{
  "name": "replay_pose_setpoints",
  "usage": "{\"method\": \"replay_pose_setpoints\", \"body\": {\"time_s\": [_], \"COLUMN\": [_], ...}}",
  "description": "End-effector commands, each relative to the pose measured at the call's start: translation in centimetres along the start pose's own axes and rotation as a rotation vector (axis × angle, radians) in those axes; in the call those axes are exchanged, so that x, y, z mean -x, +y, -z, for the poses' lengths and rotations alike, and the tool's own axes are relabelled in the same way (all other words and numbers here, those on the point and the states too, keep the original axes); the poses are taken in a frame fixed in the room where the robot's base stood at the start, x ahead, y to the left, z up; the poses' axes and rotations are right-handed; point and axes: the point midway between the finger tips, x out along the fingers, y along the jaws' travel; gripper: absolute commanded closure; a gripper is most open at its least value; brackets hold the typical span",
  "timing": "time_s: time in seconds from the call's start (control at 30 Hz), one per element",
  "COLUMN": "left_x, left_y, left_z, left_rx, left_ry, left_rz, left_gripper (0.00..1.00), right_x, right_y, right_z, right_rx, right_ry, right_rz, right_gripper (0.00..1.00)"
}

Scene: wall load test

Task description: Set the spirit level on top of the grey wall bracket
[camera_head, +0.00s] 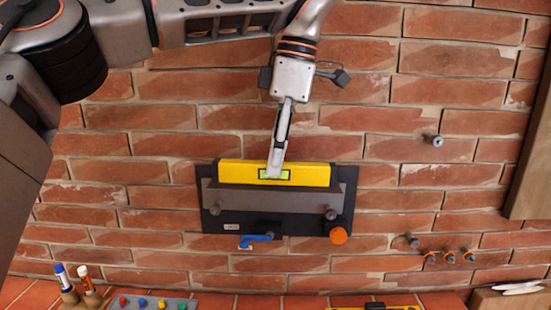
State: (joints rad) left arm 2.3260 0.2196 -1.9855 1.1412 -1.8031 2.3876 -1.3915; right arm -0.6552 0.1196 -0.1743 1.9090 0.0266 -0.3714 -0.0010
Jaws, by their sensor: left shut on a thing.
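The yellow spirit level (312,174), with a green vial near its middle, lies level along the top of the grey wall bracket (245,197). The bracket is fixed over a dark plate (342,216) against the brick wall. My left gripper (275,172) reaches down from above and is shut on the spirit level near its vial. The level appears to touch the bracket, but the gripper still holds it. My right gripper is out of view.
An orange knob (338,235) and a blue lever (256,238) sit at the plate's lower edge. Bolts (433,140) stick out of the wall at right. A panel with coloured buttons (150,304) and two markers (68,282) stand at lower left. A wooden post (532,150) edges the right.

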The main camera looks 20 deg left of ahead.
Motion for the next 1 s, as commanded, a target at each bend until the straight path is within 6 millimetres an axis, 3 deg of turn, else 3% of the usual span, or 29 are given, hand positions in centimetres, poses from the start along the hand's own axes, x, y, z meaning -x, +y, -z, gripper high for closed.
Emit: {"method": "replay_pose_setpoints", "body": {"time_s": [0.5, 1.0], "left_x": [-1.6, -2.0], "left_y": [3.9, 4.6], "left_z": [-0.3, -0.4], "left_rx": [0.000, 0.000], "left_ry": [0.001, 0.002], "left_rz": [0.000, -0.001], "left_gripper": [1.00, 1.00], "right_x": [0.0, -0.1], "right_y": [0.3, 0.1], "right_z": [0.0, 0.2], "right_rx": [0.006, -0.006], "right_ry": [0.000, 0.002], "right_rz": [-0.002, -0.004], "right_gripper": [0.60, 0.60]}}
